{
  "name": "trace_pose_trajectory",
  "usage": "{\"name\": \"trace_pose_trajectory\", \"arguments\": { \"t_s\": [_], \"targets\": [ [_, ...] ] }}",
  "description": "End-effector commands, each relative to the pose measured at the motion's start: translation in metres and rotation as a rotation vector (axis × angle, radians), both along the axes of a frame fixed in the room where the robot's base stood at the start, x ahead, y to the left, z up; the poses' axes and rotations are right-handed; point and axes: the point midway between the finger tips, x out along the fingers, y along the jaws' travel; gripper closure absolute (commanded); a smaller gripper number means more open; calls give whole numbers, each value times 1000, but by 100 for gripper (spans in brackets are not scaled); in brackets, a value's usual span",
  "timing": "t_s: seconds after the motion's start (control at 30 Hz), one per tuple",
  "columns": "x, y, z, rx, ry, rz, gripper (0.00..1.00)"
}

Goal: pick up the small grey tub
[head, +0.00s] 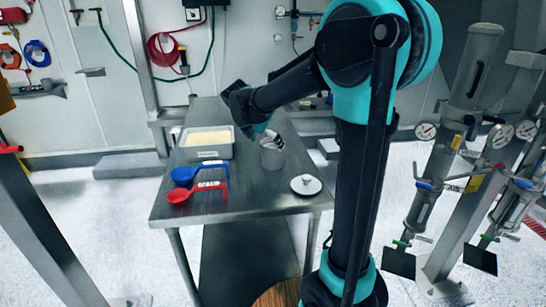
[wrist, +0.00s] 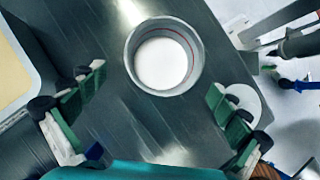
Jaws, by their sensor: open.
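The small grey tub (head: 271,158) stands upright on the metal table, just below my gripper (head: 273,138) in the head view. In the wrist view the tub (wrist: 190,80) is seen from above, with a round rim, a white inside bottom and a thin red line around its inner wall. My gripper (wrist: 156,84) is open and empty there, one finger at lower left and one at lower right. The tub lies above and between the fingertips in the picture, with no visible contact. In the head view the fingers partly overlap the tub's top.
The metal table (head: 250,196) also holds a white tray (head: 222,152) of pale yellow powder, a blue scoop (head: 183,175), a red scoop (head: 178,195) and a white knobbed lid (head: 306,186). Metal columns with gauges (head: 426,131) stand at right.

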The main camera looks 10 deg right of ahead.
Motion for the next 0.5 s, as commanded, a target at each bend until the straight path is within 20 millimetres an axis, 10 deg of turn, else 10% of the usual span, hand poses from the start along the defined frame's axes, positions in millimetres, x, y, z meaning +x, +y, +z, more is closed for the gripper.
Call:
{"name": "trace_pose_trajectory", "arguments": {
  "t_s": [0.5],
  "targets": [
    [20, -23, -44, 0, 0, -1, 0]
  ]
}}
